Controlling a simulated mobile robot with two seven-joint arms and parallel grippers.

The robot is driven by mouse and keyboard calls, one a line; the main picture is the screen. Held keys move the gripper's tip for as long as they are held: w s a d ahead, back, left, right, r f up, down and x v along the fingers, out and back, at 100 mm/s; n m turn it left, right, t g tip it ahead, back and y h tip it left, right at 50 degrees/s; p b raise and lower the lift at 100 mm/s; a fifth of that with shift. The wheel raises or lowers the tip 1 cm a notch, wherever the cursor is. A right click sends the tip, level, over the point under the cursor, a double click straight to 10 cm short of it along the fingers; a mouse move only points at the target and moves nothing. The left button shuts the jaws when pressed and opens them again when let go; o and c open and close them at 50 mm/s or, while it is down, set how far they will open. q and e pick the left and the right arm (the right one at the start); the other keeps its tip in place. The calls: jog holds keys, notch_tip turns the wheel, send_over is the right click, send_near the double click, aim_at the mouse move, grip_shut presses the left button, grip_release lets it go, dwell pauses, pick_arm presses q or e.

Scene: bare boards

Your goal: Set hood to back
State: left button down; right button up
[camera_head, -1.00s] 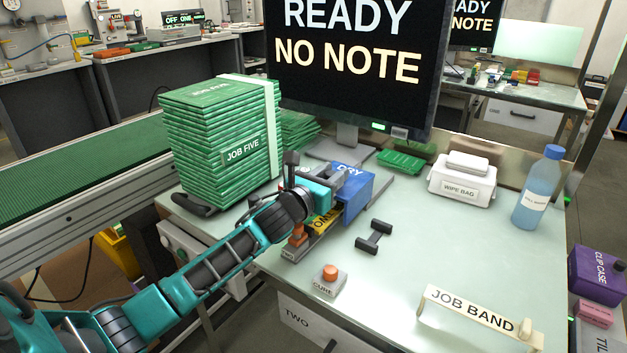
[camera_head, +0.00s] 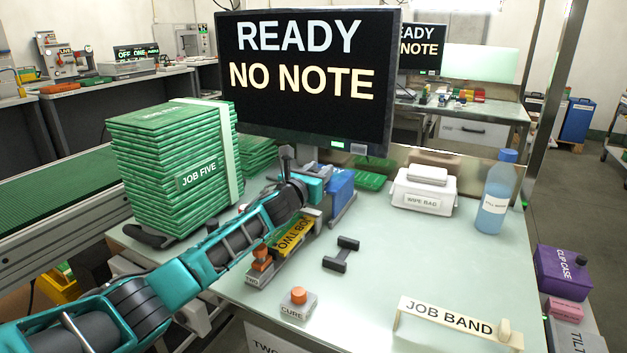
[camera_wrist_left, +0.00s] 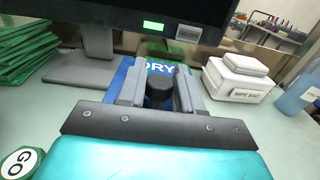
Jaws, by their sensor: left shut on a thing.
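The blue hood marked DRY (camera_head: 342,186) sits at the far end of a low grey fixture (camera_head: 262,281) on the pale bench. Its blue top also shows in the wrist view (camera_wrist_left: 120,76). My left gripper (camera_head: 318,176) is at the hood; in the wrist view its fingers (camera_wrist_left: 158,88) are shut around a dark knob (camera_wrist_left: 159,95) on it. The yellow JOB TWO piece (camera_head: 292,236) lies on the fixture in front of the hood, its lettering exposed. An orange part (camera_head: 262,258) stands at the near end. My arm and gripper hide part of the hood. My right gripper is not seen.
The JOB FIVE stack (camera_head: 175,165) stands left of my arm, and the monitor (camera_head: 308,85) behind the hood. A dark bar (camera_head: 341,254), CURE button (camera_head: 298,301), JOB BAND (camera_head: 448,319), wipe bag box (camera_head: 424,191) and bottle (camera_head: 496,192) sit on the bench. The middle right is clear.

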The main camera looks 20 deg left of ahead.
pick_arm(q)
jog(key=shift+r, duration=0.25)
jog(key=c, duration=1.1)
grip_release()
jog(key=shift+w, duration=0.15)
jog(key=shift+o, duration=1.3)
jog(key=shift+w+f, duration=0.1)
jog(key=shift+f, duration=0.1)
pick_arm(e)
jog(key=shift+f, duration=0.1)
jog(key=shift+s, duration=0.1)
pick_arm(q)
jog(key=shift+s, duration=0.55)
jog(key=s, duration=0.4)
jog(key=s+p, duration=0.1)
jog(key=s, duration=0.2)
jog(key=s+a+p, duration=0.1)
jog(key=s, duration=0.3)
jog(key=shift+s, duration=0.45)
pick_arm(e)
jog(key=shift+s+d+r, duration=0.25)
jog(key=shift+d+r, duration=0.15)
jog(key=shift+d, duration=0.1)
pick_arm(q)
jog(key=shift+r, duration=0.1)
